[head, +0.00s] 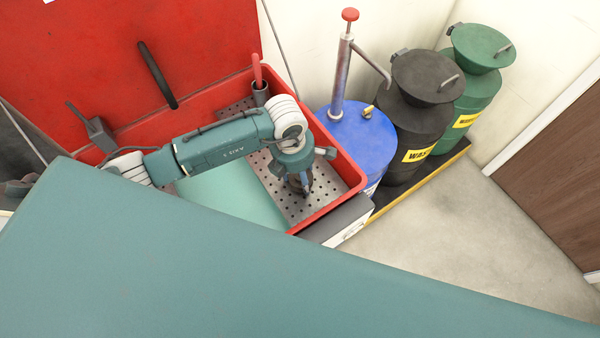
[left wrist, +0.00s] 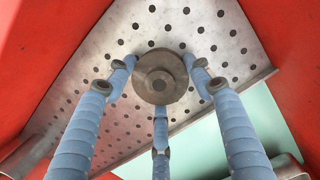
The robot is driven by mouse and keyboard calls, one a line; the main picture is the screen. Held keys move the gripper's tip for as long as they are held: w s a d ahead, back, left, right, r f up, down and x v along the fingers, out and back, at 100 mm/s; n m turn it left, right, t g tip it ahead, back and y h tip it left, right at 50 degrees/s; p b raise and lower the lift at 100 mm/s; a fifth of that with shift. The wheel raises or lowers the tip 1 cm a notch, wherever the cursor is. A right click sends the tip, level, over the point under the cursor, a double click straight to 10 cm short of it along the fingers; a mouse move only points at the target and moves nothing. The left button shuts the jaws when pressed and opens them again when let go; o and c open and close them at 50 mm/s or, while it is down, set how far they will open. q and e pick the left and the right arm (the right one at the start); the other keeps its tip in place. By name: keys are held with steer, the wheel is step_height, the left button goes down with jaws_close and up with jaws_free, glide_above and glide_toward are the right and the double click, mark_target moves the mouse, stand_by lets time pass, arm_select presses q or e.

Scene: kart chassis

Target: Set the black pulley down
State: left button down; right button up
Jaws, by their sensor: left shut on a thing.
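The black pulley (left wrist: 160,77) is a round, dark grey-brown disc with a stepped hub in the left wrist view. My left gripper (left wrist: 158,90) is shut on it, with its blue fingers around the rim. In the head view my left gripper (head: 303,186) points down over the perforated metal plate (head: 318,198) inside the red tub (head: 347,170). The pulley is mostly hidden there by the fingers. It is low over the plate, close to its surface; I cannot tell whether it touches. My right gripper is out of view.
A pale green panel (head: 235,200) lies left of the plate. A dark cup with a red-handled tool (head: 260,92) stands at the tub's back. Blue (head: 355,140), black (head: 405,120) and green (head: 478,95) drums stand to the right. The raised red lid (head: 90,60) is behind.

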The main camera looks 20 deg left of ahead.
mark_target(296, 176)
arm_select(q)
steer(key=shift+w, duration=0.1)
steer(key=c, duration=1)
jaws_free()
steer(key=shift+f, duration=0.1)
steer(key=shift+o, duration=1.3)
steer(key=shift+r, duration=0.6)
step_height(296, 176, up, 11)
steer(key=s+a+b, duration=0.1)
steer(key=b, duration=0.1)
